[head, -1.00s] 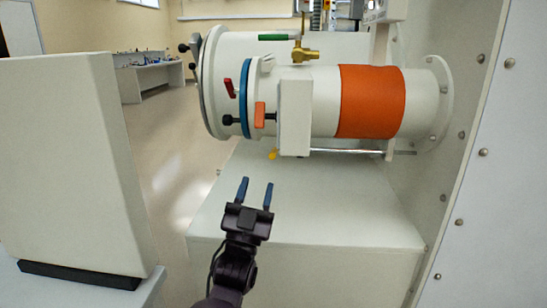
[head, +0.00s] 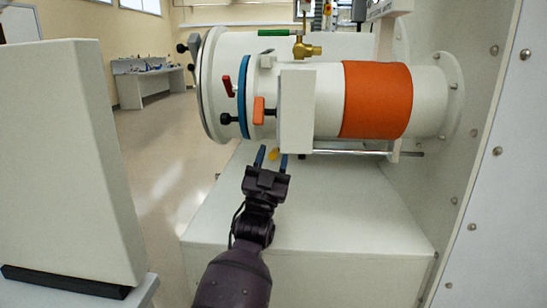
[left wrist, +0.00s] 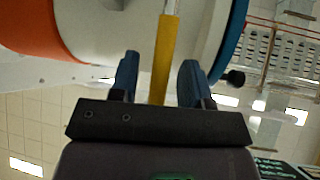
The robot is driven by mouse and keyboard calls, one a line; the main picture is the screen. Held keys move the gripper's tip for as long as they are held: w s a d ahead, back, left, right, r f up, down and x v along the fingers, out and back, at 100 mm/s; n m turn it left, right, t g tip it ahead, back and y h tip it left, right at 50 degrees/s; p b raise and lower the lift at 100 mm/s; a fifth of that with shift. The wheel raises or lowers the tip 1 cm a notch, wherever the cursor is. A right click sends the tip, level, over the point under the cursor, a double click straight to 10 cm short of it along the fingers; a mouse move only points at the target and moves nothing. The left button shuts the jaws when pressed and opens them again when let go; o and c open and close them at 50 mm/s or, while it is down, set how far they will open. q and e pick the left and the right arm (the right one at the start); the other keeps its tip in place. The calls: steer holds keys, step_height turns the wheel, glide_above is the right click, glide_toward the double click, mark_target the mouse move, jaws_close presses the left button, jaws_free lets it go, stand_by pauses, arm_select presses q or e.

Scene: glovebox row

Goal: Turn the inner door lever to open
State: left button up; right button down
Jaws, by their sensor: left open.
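A yellow lever (head: 273,154) hangs below the white antechamber cylinder (head: 326,100), beside the white box on its front. In the left wrist view the yellow lever (left wrist: 165,60) is a long flat bar running between the two blue fingers. My left gripper (head: 272,158) is open, its fingertips on either side of the lever, with visible gaps in the left wrist view. Whether it touches the lever I cannot tell. A red handle (head: 228,87) and an orange handle (head: 258,110) sit by the blue ring on the left end. Which lever is the inner door's is not labelled. My right gripper is not in view.
A white bench block (head: 330,215) lies under the cylinder, its top clear. An orange band (head: 376,100) wraps the cylinder. A white panel (head: 65,165) stands at the left.

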arm_select(q)
steer(key=shift+w+r, duration=0.15)
steer(key=shift+r, duration=0.05)
jaws_close()
stand_by(0.3)
